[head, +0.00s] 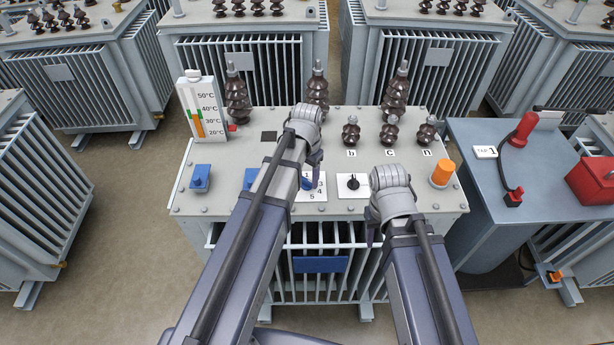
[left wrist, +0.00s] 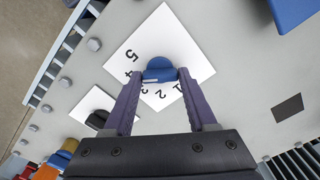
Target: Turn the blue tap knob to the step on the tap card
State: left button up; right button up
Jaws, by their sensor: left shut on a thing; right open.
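The blue tap knob (head: 307,184) sits on a white numbered plate (head: 312,196) on top of the middle transformer. The left wrist view shows the knob (left wrist: 160,66) and the plate's numbers 1 to 5 around one side (left wrist: 172,35). My left gripper (left wrist: 160,76) is shut on the knob, one finger on each side. A pale mark shows on the knob's near side; I cannot tell exactly which number it points to. The tap card (head: 485,152) reads "TAP 1" and lies on the grey cabinet at right. My right gripper (head: 372,232) is open over the transformer's front edge, partly hidden by its arm.
A black knob on a white plate (head: 352,190) is just right of the numbered plate. Brown insulators (head: 395,95) stand at the back. An orange cap (head: 442,172), a blue block (head: 200,178) and a thermometer (head: 203,108) stand on the top. A red-handled lever (head: 524,128) is at right.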

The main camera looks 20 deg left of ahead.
pick_arm(q)
jog(key=n, duration=0.6)
jog(key=shift+n, duration=0.3)
jog(key=n, duration=1.2)
jog(key=shift+n, duration=0.4)
jog(key=n, duration=0.5)
jog(key=shift+n, duration=0.6)
jog(key=o, duration=1.4)
jog(key=shift+c, duration=0.2)
jog(key=shift+r, duration=0.1)
